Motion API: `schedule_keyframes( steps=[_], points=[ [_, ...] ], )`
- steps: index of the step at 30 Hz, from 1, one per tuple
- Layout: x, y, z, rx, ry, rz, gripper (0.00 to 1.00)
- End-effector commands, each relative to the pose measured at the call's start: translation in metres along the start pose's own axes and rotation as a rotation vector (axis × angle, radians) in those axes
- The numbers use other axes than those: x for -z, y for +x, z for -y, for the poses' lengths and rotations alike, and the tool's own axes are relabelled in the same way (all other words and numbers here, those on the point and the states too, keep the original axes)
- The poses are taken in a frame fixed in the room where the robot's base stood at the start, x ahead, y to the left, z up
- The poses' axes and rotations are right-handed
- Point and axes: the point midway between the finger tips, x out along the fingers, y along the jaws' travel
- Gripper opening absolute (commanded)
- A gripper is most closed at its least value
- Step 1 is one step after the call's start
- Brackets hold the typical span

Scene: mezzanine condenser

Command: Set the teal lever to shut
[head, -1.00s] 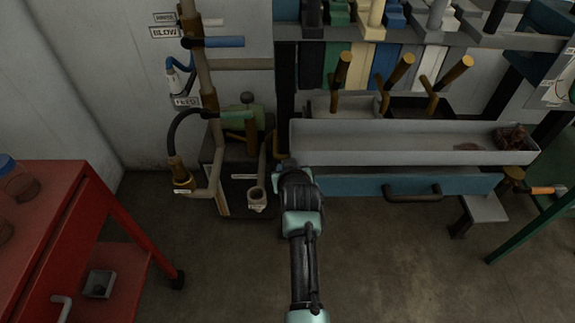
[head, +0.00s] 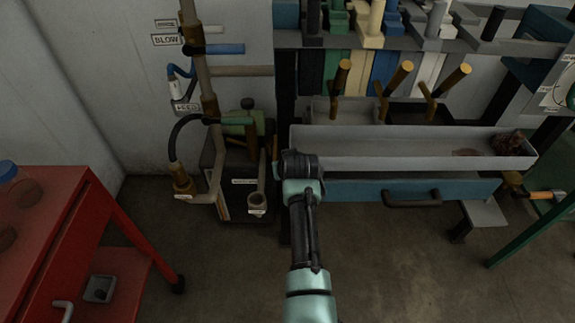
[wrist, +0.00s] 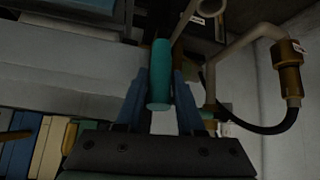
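A lever with a teal grip (head: 237,121) sticks out level to the right from the upright pipe in the head view, across the pipe's line, just below the FEED label. In the wrist view a teal cylindrical grip (wrist: 160,85) lies between the two blue fingers of my gripper (wrist: 160,74), with a visible gap on each side. I cannot tell whether the cylinder is the same lever. My gripper is open; its fingers are hidden behind my arm in the head view.
A long grey trough (head: 400,147) and a blue drawer front (head: 350,188) stand right of the pipework. A black hose (head: 178,140) and brass fitting (head: 183,183) hang left of it. A red cart (head: 75,190) stands at left. Brass-coloured levers (head: 400,75) rise behind the trough.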

Motion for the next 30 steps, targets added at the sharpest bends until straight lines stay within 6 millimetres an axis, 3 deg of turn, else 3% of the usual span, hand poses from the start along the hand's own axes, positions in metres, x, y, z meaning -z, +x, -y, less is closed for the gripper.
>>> schedule_keyframes(
  steps=[1, 3, 4, 17, 30],
  points=[
    [0.000, 0.000, 0.000, 0.000, 0.000, 0.001, 0.48],
    [0.000, 0.000, 0.000, 0.000, 0.000, 0.000, 0.61],
    [0.000, 0.000, 0.000, 0.000, 0.000, 0.000, 0.62],
    [0.001, -0.008, 0.000, 0.000, 0.000, -0.003, 0.62],
    [0.001, -0.071, 0.000, -0.001, 0.001, -0.004, 0.62]
  ],
)
